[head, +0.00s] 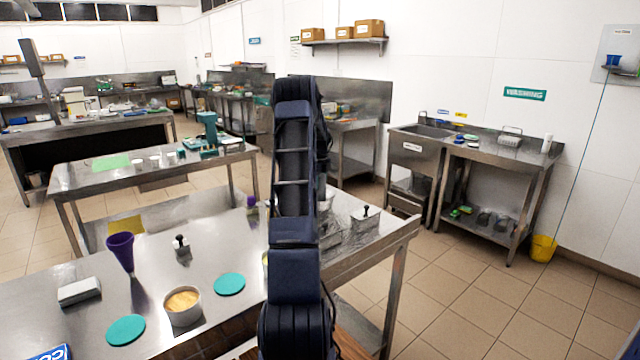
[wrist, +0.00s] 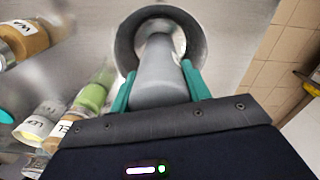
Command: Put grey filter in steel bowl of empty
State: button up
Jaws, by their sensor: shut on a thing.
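My gripper (wrist: 158,70) has green fingers and is shut on the grey filter (wrist: 158,88), a smooth grey cylinder, in the wrist view. The filter's far end overlaps the opening of a round steel bowl (wrist: 124,45). I cannot tell how deep the filter reaches or whether it touches the bowl. The bowl's shiny inner wall shows around the filter's end. In the head view my arm hides the gripper, the filter and this bowl.
In the head view, the steel table (head: 215,265) holds a purple funnel (head: 121,250), a pan of yellow stuff (head: 183,316) and teal discs (head: 230,285). A lidded steel container (head: 364,226) stands right of my arm.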

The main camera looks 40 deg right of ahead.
jog(key=o, duration=1.2)
jog(key=shift+f, duration=0.1)
jog(key=shift+c, duration=0.2)
